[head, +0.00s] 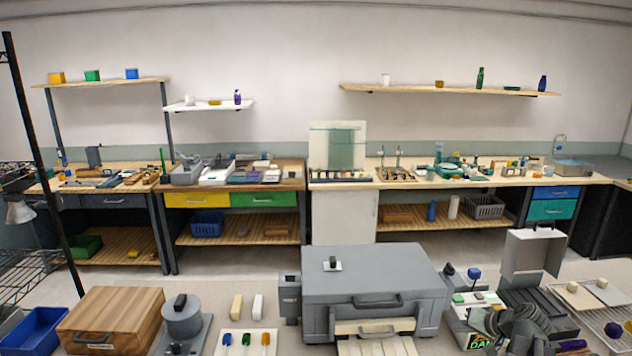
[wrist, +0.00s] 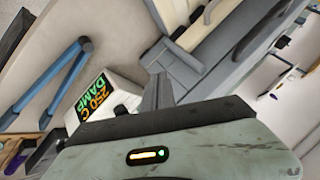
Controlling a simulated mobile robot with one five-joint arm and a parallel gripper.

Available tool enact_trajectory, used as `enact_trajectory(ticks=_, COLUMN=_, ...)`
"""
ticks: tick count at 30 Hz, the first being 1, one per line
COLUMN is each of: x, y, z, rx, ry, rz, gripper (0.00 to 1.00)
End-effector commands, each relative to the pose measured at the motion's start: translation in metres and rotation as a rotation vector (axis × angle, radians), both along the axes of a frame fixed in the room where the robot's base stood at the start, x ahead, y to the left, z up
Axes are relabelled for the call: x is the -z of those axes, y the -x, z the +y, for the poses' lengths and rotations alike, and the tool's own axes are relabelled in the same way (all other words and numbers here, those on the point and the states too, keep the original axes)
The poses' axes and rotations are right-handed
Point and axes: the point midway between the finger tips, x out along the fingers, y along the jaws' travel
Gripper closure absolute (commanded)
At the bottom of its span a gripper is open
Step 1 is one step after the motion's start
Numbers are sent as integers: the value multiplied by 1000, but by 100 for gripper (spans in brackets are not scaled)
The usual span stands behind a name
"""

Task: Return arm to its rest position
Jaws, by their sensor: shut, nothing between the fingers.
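My gripper (wrist: 157,92) shows in the wrist view as dark fingers closed together above its pale grey housing, with nothing held between them. In the head view my dark arm (head: 512,325) is folded low at the bottom right, in front of the bench and to the right of the large grey box-shaped unit (head: 372,287). The fingertips cannot be made out there. A white block with a dark label reading "DAMP" (wrist: 88,100) is left of the fingers in the wrist view; part of that lettering also shows beside my arm in the head view.
Close around my arm are a small blue-topped item (head: 474,274), an upright grey panel (head: 533,253) and a rack with pale tiles (head: 590,294). A wooden box (head: 111,318) and a blue bin (head: 38,330) stand at left. Floor shows between here and the back benches.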

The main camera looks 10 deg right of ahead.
Motion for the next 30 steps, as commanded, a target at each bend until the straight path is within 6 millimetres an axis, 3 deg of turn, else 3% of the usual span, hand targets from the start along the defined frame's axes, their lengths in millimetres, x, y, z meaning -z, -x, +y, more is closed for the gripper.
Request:
enact_trajectory(ticks=5, x=9, y=-35, z=104, rx=-183, ry=36, rz=43, gripper=100)
enact_trajectory(ticks=8, x=20, y=-44, z=188, rx=-328, ry=77, rz=104, gripper=100)
enact_trajectory(ticks=9, x=26, y=-42, z=221, rx=-386, ry=96, rz=138, gripper=100)
enact_trajectory(ticks=12, x=40, y=-29, z=292, rx=-510, ry=157, rz=229, gripper=100)
enact_trajectory(ticks=15, x=52, y=-8, z=340, rx=-597, ry=228, rz=328, gripper=100)
enact_trajectory(ticks=19, x=66, y=29, z=366, rx=-635, ry=337, rz=484, gripper=100)
enact_trajectory(ticks=24, x=71, y=59, z=328, rx=-523, ry=414, rz=656, gripper=100)
enact_trajectory(ticks=30, x=71, y=64, z=329, rx=-477, ry=406, rz=696, gripper=100)
